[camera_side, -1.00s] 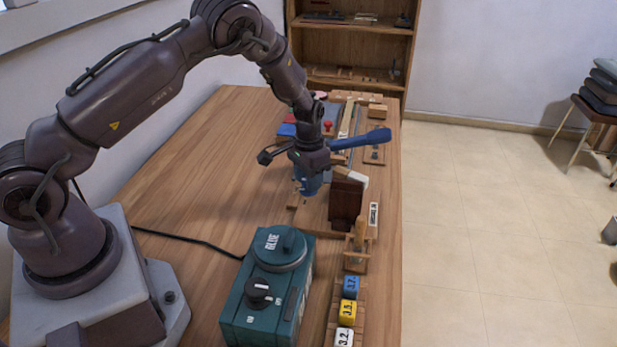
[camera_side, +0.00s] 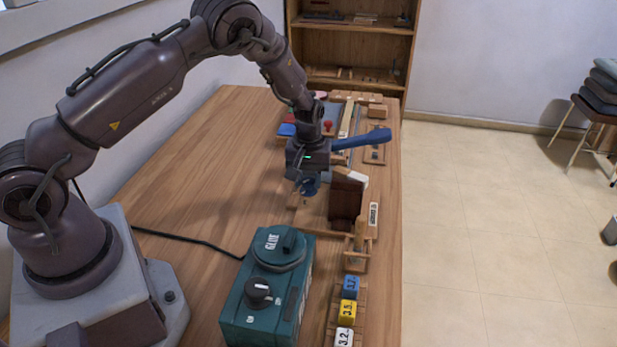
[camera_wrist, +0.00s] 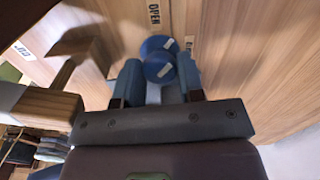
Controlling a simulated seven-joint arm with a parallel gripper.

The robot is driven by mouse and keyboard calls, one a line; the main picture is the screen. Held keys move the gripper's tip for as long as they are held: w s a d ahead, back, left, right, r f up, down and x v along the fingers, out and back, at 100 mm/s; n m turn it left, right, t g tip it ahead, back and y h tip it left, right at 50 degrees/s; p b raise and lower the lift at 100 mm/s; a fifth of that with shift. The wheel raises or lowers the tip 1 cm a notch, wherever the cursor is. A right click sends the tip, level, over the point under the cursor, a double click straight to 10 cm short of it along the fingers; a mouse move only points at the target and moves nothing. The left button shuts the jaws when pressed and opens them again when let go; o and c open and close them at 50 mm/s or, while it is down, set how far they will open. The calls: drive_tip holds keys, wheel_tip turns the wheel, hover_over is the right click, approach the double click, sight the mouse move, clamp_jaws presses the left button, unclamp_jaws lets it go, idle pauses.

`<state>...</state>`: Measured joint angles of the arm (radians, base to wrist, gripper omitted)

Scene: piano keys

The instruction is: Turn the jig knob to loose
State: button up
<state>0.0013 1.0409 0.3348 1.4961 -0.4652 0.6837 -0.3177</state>
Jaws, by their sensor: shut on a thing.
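The round blue jig knob (camera_wrist: 158,60) has white marks on its top. In the wrist view it sits between the two blue-grey fingers of my gripper (camera_wrist: 160,82), which is shut on it. A label reading OPEN (camera_wrist: 154,12) lies just beyond the knob. In the side view my gripper (camera_side: 308,188) points down at the jig, left of its dark brown block (camera_side: 346,198). There the fingers and the wrist hide most of the knob. I cannot tell exactly where the knob's mark points.
A teal box (camera_side: 262,309) with a black knob stands in front. Blue, yellow and white number blocks (camera_side: 349,311) line the right edge. A blue-handled tool (camera_side: 360,139) lies behind the jig. The left of the table (camera_side: 190,190) is clear, apart from a black cable.

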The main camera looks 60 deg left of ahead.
sight(309, 181)
drive_tip(key=n, duration=0.6)
drive_tip(key=shift+r+n, duration=0.1)
drive_tip(key=shift+n, duration=0.2)
idle(0.4)
drive_tip(key=o, duration=0.9)
wheel_tip(309, 181, up, 13)
drive_tip(key=shift+f, duration=0.1)
drive_tip(key=shift+d, duration=0.1)
